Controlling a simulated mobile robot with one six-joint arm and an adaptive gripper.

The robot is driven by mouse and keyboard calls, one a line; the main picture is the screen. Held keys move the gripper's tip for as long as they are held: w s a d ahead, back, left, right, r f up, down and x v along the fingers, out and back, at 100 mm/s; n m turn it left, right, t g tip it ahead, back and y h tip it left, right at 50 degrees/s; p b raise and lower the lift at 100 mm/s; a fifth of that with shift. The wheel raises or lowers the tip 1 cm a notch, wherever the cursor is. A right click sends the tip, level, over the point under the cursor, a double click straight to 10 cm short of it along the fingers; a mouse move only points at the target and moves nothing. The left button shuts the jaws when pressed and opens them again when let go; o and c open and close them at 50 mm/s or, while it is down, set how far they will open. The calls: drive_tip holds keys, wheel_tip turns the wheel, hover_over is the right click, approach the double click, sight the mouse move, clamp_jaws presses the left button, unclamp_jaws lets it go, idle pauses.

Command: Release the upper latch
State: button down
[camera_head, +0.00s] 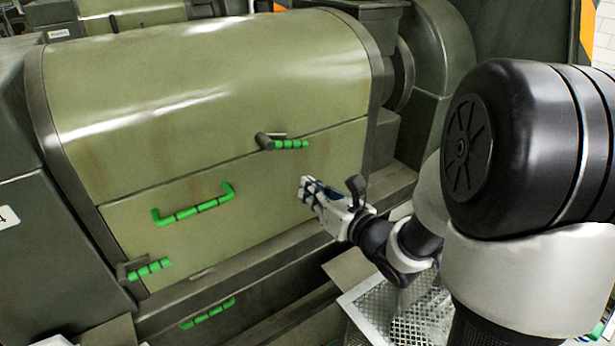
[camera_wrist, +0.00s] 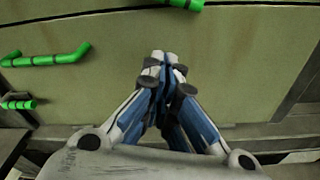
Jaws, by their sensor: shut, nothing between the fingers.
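The upper latch (camera_head: 290,144) has a green ribbed grip on a dark pivot. It sits at the upper right of the lower green panel (camera_head: 260,180) on the machine's front. A green piece at the top edge of the wrist view (camera_wrist: 165,3) appears to be this latch. My gripper (camera_head: 308,190) is below and slightly right of the latch, in front of the panel, apart from it. In the wrist view its fingertips (camera_wrist: 165,58) are together and hold nothing. A second latch (camera_head: 150,269) with a green grip is at the panel's lower left.
A green U-shaped handle (camera_head: 193,205) is on the panel between the latches. Another green handle (camera_head: 208,313) is lower down, below a dark ledge (camera_head: 240,265). A perforated metal tray (camera_head: 420,315) lies beneath my arm. The curved green cover (camera_head: 200,80) is above the panel.

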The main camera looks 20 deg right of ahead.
drive_tip(key=x, duration=0.8)
drive_tip(key=shift+w+a+r, duration=0.1)
drive_tip(key=shift+w+a, duration=0.05)
drive_tip(key=shift+w, duration=0.25)
drive_tip(key=r, duration=0.1)
drive_tip(key=d+r, duration=0.1)
drive_tip(key=r+p, duration=0.1)
drive_tip(key=shift+s+d+r, duration=0.25)
drive_tip(key=shift+s+d, duration=0.05)
drive_tip(key=shift+s, duration=0.05)
drive_tip(key=shift+d+b, duration=0.2)
drive_tip(key=shift+b, duration=0.95)
drive_tip(key=shift+w+d+r+n+b, duration=0.1)
drive_tip(key=shift+d+r+n+b, duration=0.3)
drive_tip(key=shift+b, duration=0.9)
drive_tip(key=shift+w+d+r+n+b, duration=0.1)
drive_tip(key=shift+r+b, duration=0.55)
drive_tip(key=shift+b, duration=0.6)
